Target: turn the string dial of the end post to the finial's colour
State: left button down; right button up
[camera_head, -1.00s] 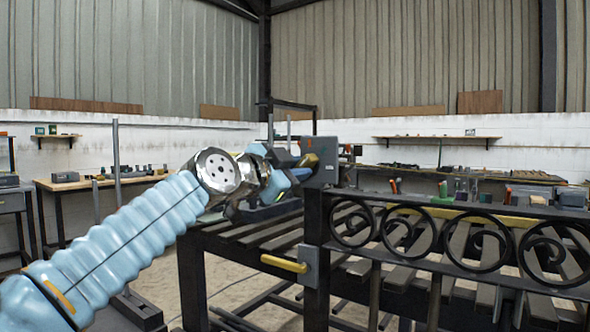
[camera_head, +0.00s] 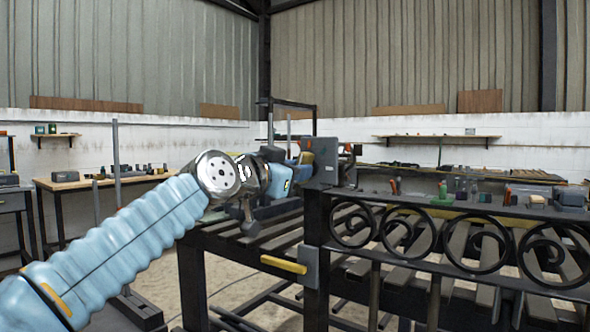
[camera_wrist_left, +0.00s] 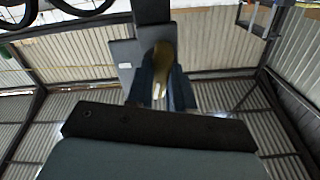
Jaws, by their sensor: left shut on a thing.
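My left gripper (camera_head: 300,167) is at the grey box (camera_head: 326,160) on top of the dark end post (camera_head: 316,235). It is shut on a brass-yellow dial knob (camera_head: 306,158) that sticks out of the box's left face. In the left wrist view the knob (camera_wrist_left: 161,62) sits between the two dark blue fingers of the gripper (camera_wrist_left: 161,92), in front of a grey plate (camera_wrist_left: 124,58). The dial's colour marks are hidden, and I cannot make out the finial or its colour. My right gripper is out of view.
A yellow lever (camera_head: 284,264) sticks out left from a plate lower on the post. The scroll-work gate panel (camera_head: 450,245) runs right from the post. A slatted table (camera_head: 255,238) stands behind. Workbenches line the white wall.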

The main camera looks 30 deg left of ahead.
pick_arm(q)
jog(key=shift+n, duration=1.5)
jog(key=c, duration=1)
grip_release()
jog(key=s+a+b, duration=0.1)
jog(key=s+b, duration=0.2)
jog(key=s, duration=1)
jog(key=shift+s, duration=0.4)
